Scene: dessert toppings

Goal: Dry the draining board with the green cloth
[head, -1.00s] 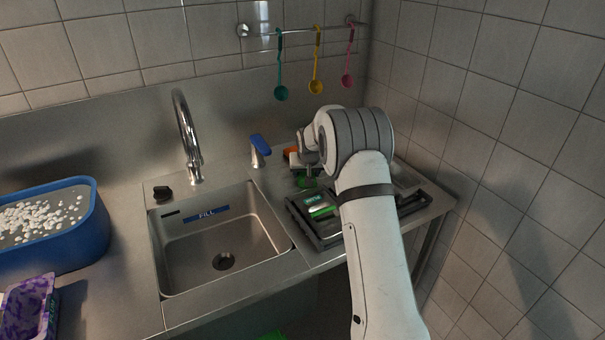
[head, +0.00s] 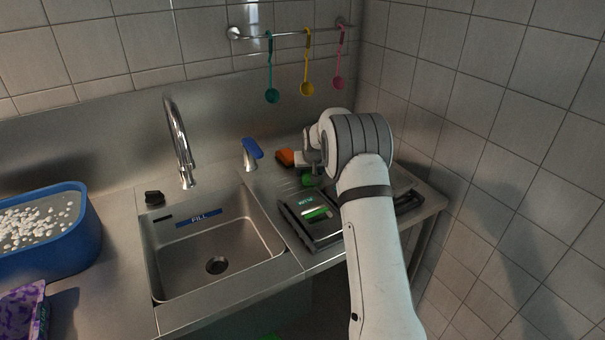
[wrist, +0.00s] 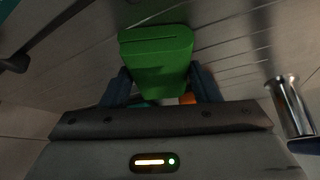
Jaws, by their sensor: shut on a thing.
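My gripper (wrist: 157,88) is shut on the green cloth (wrist: 157,62), which fills the space between the fingers in the wrist view. In the head view a small part of the green cloth (head: 307,180) shows below my gripper, at the back of the draining board. The draining board (head: 287,181) is the ridged steel area right of the sink, largely hidden by my arm. I cannot tell whether the cloth touches the board.
A dark tray (head: 312,243) with a green-marked item sits at the board's front. An orange object (head: 285,157) and a blue-topped dispenser (head: 251,153) stand behind. The sink (head: 213,240) and tap (head: 180,140) are left. A tiled wall bounds the right.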

